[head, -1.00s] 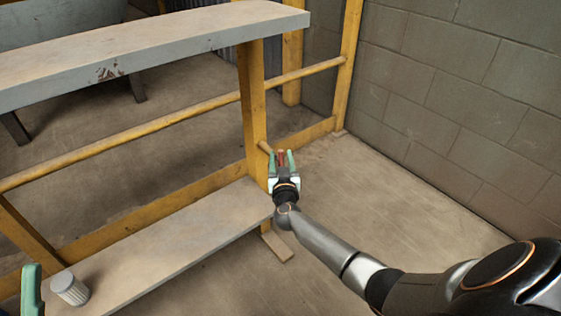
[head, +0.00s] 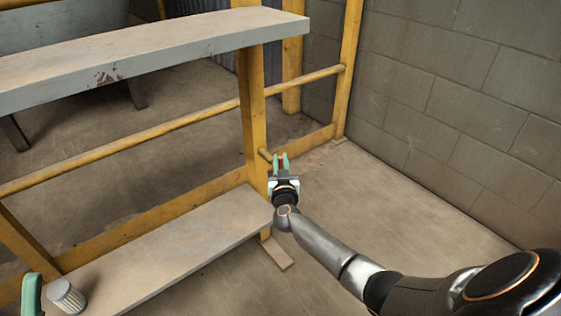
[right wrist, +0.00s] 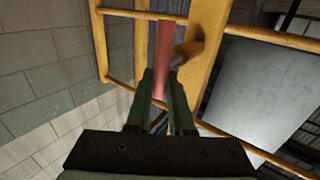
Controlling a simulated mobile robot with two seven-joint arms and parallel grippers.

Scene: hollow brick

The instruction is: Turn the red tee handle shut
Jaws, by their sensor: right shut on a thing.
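The red tee handle (right wrist: 166,50) shows in the right wrist view as a long red bar running up from between my fingers. It sits in front of a yellow post, beside a short stub (right wrist: 187,52) that comes off the post. My right gripper (right wrist: 162,82) is shut on the bar. In the head view the right gripper (head: 280,160) is at the foot of the yellow post, and its fingers hide most of the handle. Of my left gripper, only a green finger (head: 31,293) shows at the lower left; its jaw opening is out of view.
A grey upper shelf (head: 150,55) and a lower shelf (head: 180,245) lie left of the yellow post (head: 252,110). A ribbed grey cylinder (head: 66,295) stands on the lower shelf. A block wall (head: 450,110) rises at the right. The floor between is clear.

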